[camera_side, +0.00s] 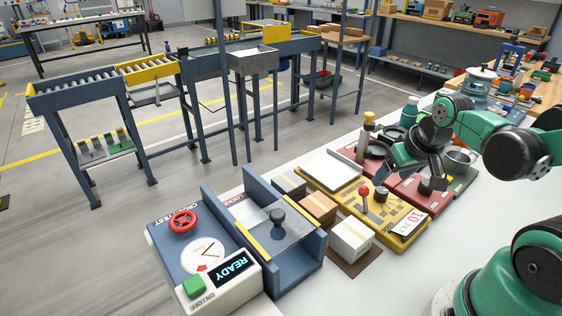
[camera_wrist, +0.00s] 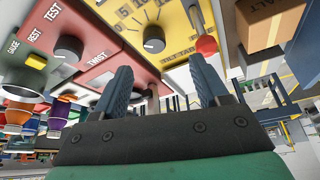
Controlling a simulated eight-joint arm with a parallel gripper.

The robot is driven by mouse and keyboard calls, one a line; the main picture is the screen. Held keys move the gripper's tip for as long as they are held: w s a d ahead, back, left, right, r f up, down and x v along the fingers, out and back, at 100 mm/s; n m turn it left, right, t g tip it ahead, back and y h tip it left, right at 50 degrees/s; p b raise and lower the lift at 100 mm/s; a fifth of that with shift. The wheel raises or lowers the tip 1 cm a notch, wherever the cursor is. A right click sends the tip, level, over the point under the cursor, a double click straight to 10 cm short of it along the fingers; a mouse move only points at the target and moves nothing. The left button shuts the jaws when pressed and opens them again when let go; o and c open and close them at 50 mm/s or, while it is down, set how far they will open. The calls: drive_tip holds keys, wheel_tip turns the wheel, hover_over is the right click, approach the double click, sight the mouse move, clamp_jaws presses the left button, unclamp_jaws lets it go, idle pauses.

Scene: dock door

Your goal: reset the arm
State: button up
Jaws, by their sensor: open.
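My arm is green and black. In the side view my gripper (camera_side: 408,165) hangs above the red panels, behind the yellow panel (camera_side: 400,238). In the wrist view its two blue-grey fingers (camera_wrist: 163,82) stand well apart with nothing between them. Beyond the fingers are a red panel (camera_wrist: 100,72) marked TWIST, with a black knob, and the yellow panel (camera_wrist: 130,14) with a dial. A lever with a red ball (camera_wrist: 206,45) shows near the right fingertip; I cannot tell the gap between them.
A white box (camera_side: 351,239) and a brown box (camera_side: 318,208) stand beside the yellow panel. The white table at right front is mostly clear.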

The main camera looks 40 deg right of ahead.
drive_tip(key=w+a+r+n+t, duration=0.1)
drive_tip(key=a+r+n, duration=0.1)
drive_tip(key=a, duration=0.3)
drive_tip(key=w+a+r+n+t+y, duration=0.1)
drive_tip(key=a+r+n+t, duration=0.1)
drive_tip(key=a, duration=0.3)
drive_tip(key=shift+w+a+r+y, duration=0.2)
drive_tip(key=shift+w+r+y, duration=0.15)
drive_tip(key=shift+r, duration=0.5)
